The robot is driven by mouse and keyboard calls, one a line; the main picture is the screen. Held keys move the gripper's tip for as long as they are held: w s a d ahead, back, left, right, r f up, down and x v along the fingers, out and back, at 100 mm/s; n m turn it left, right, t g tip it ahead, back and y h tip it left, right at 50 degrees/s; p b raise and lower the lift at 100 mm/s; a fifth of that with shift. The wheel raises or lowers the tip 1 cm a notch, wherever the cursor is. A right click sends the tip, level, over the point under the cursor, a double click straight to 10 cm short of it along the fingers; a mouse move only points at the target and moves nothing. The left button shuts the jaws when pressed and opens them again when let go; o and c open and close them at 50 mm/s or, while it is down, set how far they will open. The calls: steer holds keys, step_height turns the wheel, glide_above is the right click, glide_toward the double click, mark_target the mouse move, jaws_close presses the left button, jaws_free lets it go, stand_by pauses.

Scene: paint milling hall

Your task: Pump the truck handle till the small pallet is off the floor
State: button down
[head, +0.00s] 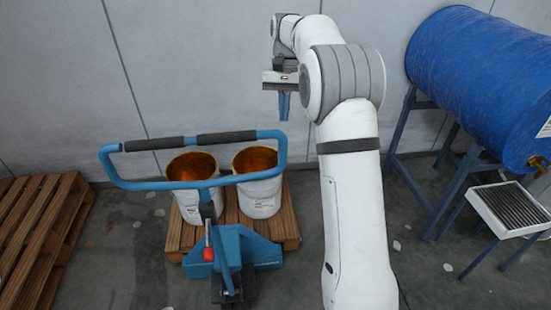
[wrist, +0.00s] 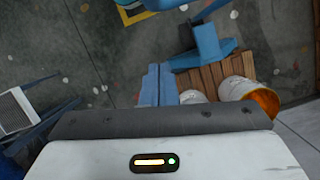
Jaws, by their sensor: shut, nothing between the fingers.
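The blue pallet truck handle (head: 266,152) is a wide loop with dark grips on its top bar, standing raised in front of two pails in the head view. The blue truck body (head: 236,247) is at the small wooden pallet (head: 289,232). Two white pails with orange insides, a left pail (head: 187,205) and a right pail (head: 259,196), stand on the pallet. Whether the pallet touches the floor I cannot tell. My gripper (head: 284,106) is shut and empty, above and right of the handle, apart from it. In the wrist view its blue fingers (wrist: 158,84) point toward the floor beside the pallet (wrist: 212,78).
A blue drum (head: 480,85) lies on a blue stand at the right. A grated tray (head: 509,207) stands below its tap. A stack of wooden pallets (head: 40,235) is at the left. The wall is close behind. Grey floor shows between these things.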

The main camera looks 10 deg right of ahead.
mark_target(280, 156)
steer(key=s+f, duration=0.2)
steer(key=f, duration=0.1)
steer(key=s+a+f, duration=0.1)
steer(key=s+f, duration=0.1)
steer(key=f, duration=0.2)
steer(key=s+a+f+p, duration=0.1)
steer(key=s+f, duration=0.1)
steer(key=f, duration=0.1)
steer(key=shift+f, duration=0.2)
steer(key=shift+s, duration=0.1)
